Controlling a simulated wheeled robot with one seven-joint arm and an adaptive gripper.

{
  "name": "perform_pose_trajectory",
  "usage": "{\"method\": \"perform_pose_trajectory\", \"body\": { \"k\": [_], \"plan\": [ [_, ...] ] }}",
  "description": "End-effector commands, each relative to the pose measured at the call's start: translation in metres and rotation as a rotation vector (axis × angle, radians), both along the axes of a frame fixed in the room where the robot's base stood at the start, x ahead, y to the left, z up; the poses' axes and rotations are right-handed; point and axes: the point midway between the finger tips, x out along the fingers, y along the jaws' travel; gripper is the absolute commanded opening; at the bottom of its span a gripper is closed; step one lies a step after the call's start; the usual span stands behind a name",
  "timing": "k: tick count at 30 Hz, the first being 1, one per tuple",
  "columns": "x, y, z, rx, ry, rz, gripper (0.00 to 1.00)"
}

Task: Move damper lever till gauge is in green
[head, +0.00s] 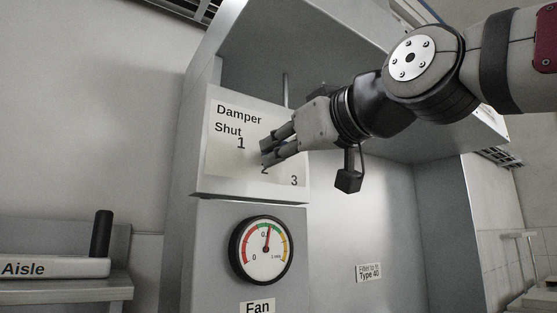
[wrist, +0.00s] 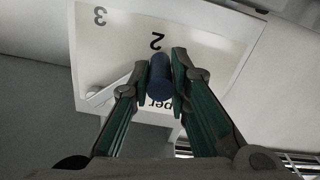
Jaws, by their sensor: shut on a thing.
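The damper panel (head: 225,170) is a pale plate reading "Damper Shut" with marks 1, 2 and 3; it shows upside down in the wrist view (wrist: 105,55). My gripper (head: 268,152) is in front of it, just above the 2. In the wrist view its two fingers (wrist: 160,72) are closed on the dark blue round knob of the damper lever (wrist: 159,80). In the head view the fingers hide the knob. The round gauge (head: 261,250) is below the panel. Its needle points nearly straight up, slightly right, at the green band at the top of the dial.
A shelf (head: 60,290) labelled "Aisle" with a dark upright cylinder (head: 101,234) is at the lower left. A "Fan" label (head: 257,307) sits below the gauge. The hood's recess (head: 350,230) right of the gauge is open, with a small filter label (head: 368,273) on its back wall.

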Motion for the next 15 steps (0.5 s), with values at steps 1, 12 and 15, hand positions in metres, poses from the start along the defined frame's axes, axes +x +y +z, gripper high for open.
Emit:
{"method": "perform_pose_trajectory", "body": {
  "k": [1, 12, 15],
  "plan": [
    [0.0014, -0.0005, -0.0028, -0.006, 0.000, -0.001, 0.00],
    [0.0010, -0.0008, -0.0021, -0.010, 0.000, -0.001, 0.28],
    [0.0008, -0.0002, -0.0022, -0.011, 0.000, 0.000, 0.38]
  ]
}}
